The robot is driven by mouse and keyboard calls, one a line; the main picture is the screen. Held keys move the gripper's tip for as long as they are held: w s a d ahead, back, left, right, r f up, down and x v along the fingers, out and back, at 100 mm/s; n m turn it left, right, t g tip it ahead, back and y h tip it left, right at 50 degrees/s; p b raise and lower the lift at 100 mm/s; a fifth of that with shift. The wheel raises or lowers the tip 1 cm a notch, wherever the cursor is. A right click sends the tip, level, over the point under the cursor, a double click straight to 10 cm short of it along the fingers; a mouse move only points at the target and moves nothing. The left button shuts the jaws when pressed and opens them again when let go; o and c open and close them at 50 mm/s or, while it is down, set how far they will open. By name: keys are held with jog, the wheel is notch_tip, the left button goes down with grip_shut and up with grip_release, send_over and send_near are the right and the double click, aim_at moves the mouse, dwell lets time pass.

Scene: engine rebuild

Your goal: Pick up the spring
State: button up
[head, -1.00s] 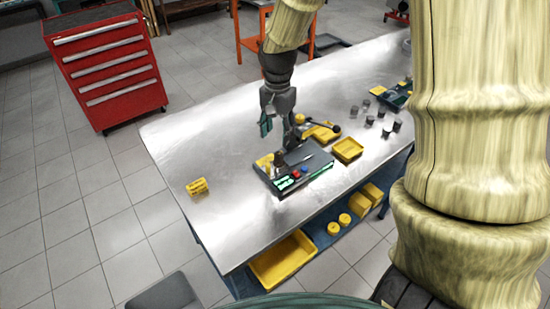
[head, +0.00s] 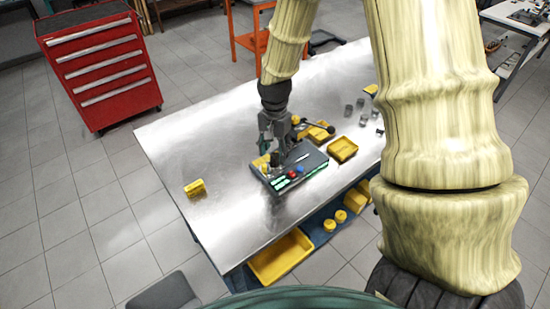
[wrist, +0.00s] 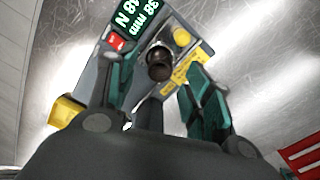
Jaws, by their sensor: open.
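No coils can be made out. My gripper (wrist: 162,76) is open, its teal fingers apart on both sides of this piece. In the head view my gripper (head: 274,147) is low over the tester's far-left end.
A yellow box-like item (head: 195,188) lies near the table's left edge. A yellow tray (head: 343,149) and several small grey cylinders (head: 360,103) are to the right. A lever with a dark knob (head: 332,125) stands close behind the tester.

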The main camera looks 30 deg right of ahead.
jog(key=shift+f+p, duration=0.6)
jog(key=shift+f, duration=1.1)
grip_shut()
